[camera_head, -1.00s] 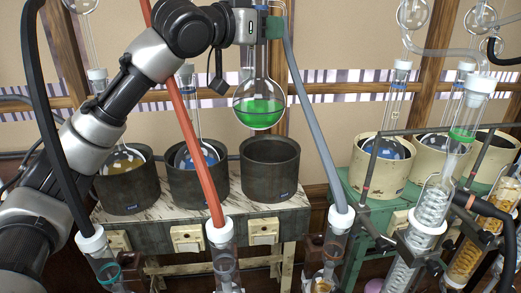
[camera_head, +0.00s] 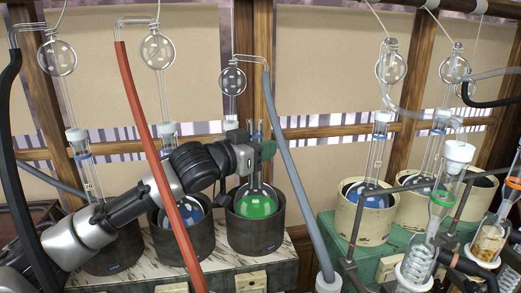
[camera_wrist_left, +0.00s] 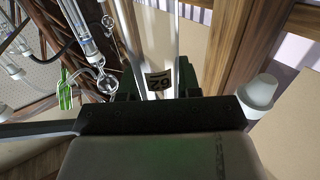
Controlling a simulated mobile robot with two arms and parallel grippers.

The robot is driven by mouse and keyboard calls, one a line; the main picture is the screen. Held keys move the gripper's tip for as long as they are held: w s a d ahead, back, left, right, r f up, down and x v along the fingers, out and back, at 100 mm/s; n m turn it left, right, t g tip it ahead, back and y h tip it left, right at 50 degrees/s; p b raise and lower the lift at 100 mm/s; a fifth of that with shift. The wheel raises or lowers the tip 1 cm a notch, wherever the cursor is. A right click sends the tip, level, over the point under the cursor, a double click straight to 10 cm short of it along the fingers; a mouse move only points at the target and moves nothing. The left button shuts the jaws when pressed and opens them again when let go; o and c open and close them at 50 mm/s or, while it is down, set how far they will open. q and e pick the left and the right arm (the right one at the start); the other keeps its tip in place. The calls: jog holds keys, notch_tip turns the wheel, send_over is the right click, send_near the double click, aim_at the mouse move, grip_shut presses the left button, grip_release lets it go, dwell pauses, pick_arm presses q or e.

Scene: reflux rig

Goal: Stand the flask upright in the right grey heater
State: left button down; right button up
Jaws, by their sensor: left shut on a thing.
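The flask (camera_head: 256,204) is round-bottomed with green liquid and a tall clear neck. It stands about upright in the right grey heater (camera_head: 256,238), its lower bulb hidden behind the front rim. I cannot tell whether it touches the bottom. My left gripper (camera_head: 262,151) is shut on the flask's neck, above the heater. The left wrist view shows the clear neck (camera_wrist_left: 160,45) with a numbered label between the fingers (camera_wrist_left: 157,92). My right gripper is not in view.
Two more grey heaters stand left, the middle one (camera_head: 165,240) holding a blue flask. A red hose (camera_head: 158,165) and a grey hose (camera_head: 295,180) hang either side of the flask. A glass bulb (camera_head: 232,81) hangs above. Cream heaters (camera_head: 348,222) stand right.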

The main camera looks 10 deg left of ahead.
pick_arm(q)
jog(key=shift+f, duration=0.6)
jog(key=shift+f, duration=0.2)
jog(key=c, duration=0.8)
grip_release()
jog(key=shift+s, duration=0.1)
jog(key=shift+r, duration=0.15)
